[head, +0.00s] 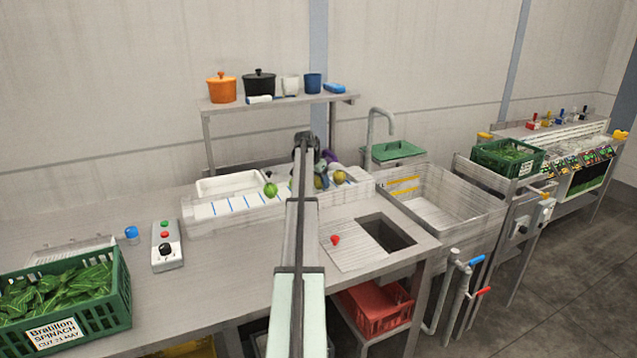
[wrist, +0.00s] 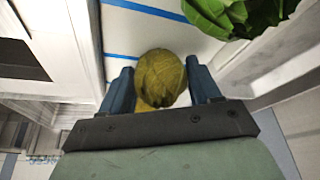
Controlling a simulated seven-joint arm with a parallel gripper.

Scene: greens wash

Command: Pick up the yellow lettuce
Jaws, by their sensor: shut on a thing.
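The yellow lettuce (wrist: 160,72) is a round, ribbed, yellow-brown head between the two blue fingers of my gripper (wrist: 160,88) in the wrist view. My gripper is shut on it, with a finger on each side. White surface with blue lines shows beyond it; I cannot tell whether the lettuce touches it. In the head view my arm reaches over the trough (head: 225,228) and partly hides the gripper. Small yellow round things show beside the gripper there, and I cannot tell which one is held.
A green lettuce (head: 270,190) lies in the trough to the left; it also shows in the wrist view (wrist: 240,14). A spinach crate (head: 122,290) stands front left.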

